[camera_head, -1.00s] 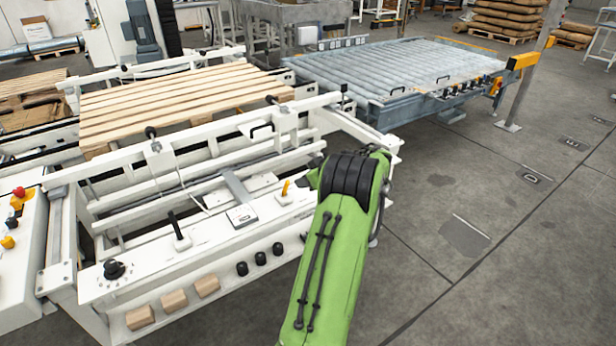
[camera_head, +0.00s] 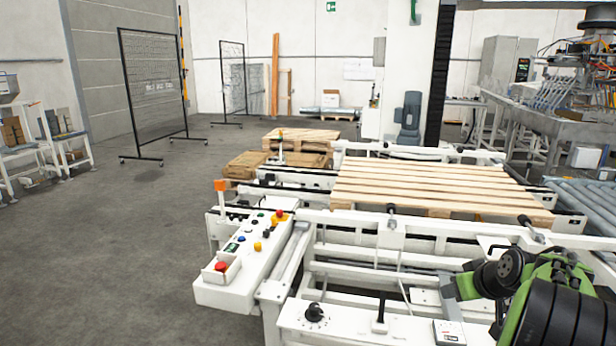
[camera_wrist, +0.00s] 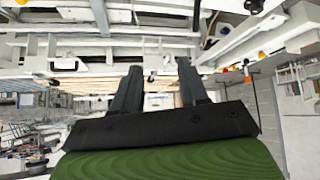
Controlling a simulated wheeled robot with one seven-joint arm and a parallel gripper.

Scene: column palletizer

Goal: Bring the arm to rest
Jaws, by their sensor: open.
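My green and black arm (camera_head: 545,305) is folded in the lower right corner of the head view, over the near right part of the white machine frame (camera_head: 350,225). Part of my gripper seems to show as a grey piece at the arm's left, but its fingertips are hard to make out there. In the wrist view my gripper (camera_wrist: 159,68) shows two dark fingers standing apart, with nothing between them. The white frame fills the upper part of the wrist view, and no contact with it is visible.
A control panel (camera_head: 245,255) with coloured buttons stands left of the frame. A wooden pallet (camera_head: 430,185) lies on the frame, and rollers (camera_head: 590,200) are at the right. Mesh screens (camera_head: 153,90) stand behind. Grey floor at the left is clear.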

